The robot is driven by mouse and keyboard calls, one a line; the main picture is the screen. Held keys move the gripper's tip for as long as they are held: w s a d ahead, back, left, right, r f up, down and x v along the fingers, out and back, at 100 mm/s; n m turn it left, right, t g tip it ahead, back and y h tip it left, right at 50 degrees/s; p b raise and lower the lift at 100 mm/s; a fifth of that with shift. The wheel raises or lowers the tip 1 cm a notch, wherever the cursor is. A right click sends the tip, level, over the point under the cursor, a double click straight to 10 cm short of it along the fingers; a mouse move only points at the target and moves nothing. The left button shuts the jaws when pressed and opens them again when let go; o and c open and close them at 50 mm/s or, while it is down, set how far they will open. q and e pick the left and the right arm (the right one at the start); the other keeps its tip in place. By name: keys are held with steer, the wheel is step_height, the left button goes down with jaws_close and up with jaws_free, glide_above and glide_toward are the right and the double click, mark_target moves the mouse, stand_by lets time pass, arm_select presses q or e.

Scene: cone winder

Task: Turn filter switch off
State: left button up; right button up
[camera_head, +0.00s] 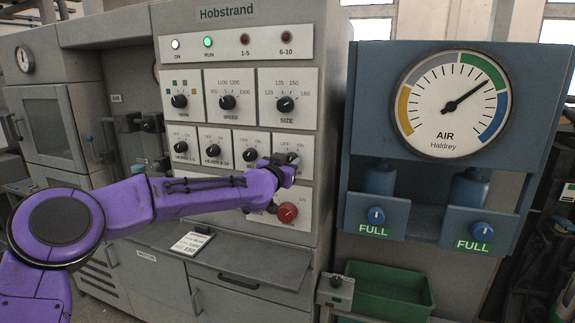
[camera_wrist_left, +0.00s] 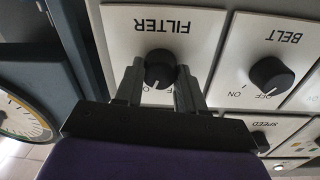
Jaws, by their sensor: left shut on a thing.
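The filter switch (camera_wrist_left: 160,66) is a round black knob on a white plate labelled FILTER, upside down in the left wrist view. My left gripper (camera_wrist_left: 159,80) has one finger on each side of the knob and is shut on it. In the head view my left gripper (camera_head: 284,164) reaches the right end of the lower switch row and covers most of the filter switch. The fingers hide part of the plate's markings, so I cannot tell clearly which way the knob points. My right gripper is not in view.
The belt switch (camera_wrist_left: 271,75) sits beside the filter plate. A red knob (camera_head: 288,212) is just below my left gripper. A blue air unit (camera_head: 440,150) with a gauge stands to the right, above a green bin (camera_head: 395,290). A grey shelf (camera_head: 250,262) juts out below the panel.

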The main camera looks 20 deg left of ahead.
arm_select(q)
steer(key=n+b, duration=0.3)
steer(key=n, duration=0.7)
steer(key=shift+f+y, duration=0.1)
steer(key=shift+y, duration=0.2)
steer(key=shift+n, duration=0.4)
steer(key=o, duration=1)
steer(key=shift+o, duration=0.2)
steer(key=shift+s, duration=0.15)
